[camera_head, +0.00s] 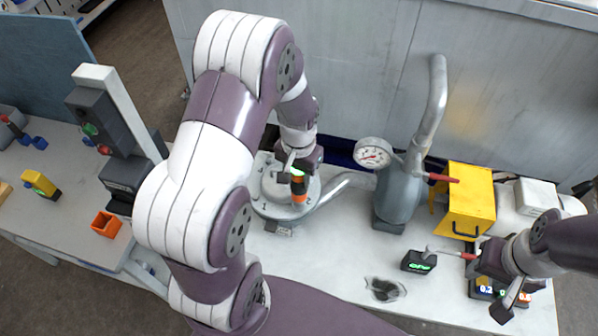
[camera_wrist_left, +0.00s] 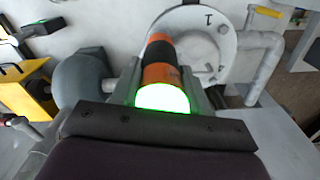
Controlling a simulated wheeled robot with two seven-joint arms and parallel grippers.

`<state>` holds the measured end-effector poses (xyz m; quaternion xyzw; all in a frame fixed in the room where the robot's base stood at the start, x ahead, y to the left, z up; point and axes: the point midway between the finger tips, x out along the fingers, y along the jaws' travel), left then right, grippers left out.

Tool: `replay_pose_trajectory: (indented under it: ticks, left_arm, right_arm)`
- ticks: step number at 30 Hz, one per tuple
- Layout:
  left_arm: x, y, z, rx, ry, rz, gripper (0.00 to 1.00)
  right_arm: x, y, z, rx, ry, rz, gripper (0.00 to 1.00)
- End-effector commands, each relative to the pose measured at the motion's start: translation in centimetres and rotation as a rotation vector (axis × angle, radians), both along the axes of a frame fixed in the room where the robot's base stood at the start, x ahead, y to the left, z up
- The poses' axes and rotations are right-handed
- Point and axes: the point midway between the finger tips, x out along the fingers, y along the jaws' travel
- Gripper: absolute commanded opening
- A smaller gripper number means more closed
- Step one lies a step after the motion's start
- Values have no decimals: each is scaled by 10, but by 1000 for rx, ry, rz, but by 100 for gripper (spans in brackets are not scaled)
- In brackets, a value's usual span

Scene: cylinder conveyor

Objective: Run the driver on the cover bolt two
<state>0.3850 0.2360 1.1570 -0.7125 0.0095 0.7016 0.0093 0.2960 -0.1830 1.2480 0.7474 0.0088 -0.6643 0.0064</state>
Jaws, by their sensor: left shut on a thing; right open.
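My left gripper (camera_head: 299,162) is shut on the driver (camera_head: 300,188), an orange and black cylinder with a green glowing end. In the left wrist view the driver (camera_wrist_left: 158,62) lies between the fingers, its far end over the cover. The cover (camera_head: 270,205) is a round pale grey flange on the bench. In the left wrist view the cover (camera_wrist_left: 225,62) shows a number 1 and small bolt heads. Bolt two cannot be made out, and the driver's tip is hidden. My right gripper (camera_head: 500,285) is open and empty at the bench's right end.
A grey vessel (camera_head: 398,197) with a pressure gauge (camera_head: 373,154) and bent pipe stands right of the cover. A yellow box (camera_head: 470,205) and a small black device (camera_head: 418,263) are further right. An orange bin (camera_head: 106,224) sits on the left table. The front middle bench is mostly clear.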

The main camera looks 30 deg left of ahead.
Motion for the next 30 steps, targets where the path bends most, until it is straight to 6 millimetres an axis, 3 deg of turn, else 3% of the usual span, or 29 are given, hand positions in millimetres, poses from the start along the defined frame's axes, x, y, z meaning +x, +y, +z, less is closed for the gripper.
replay_pose_trajectory:
  ticks: [30]
  left_arm:
    - [0,0,-15,0,-1,0,0]
  right_arm:
    - [0,0,-10,0,0,0,43]
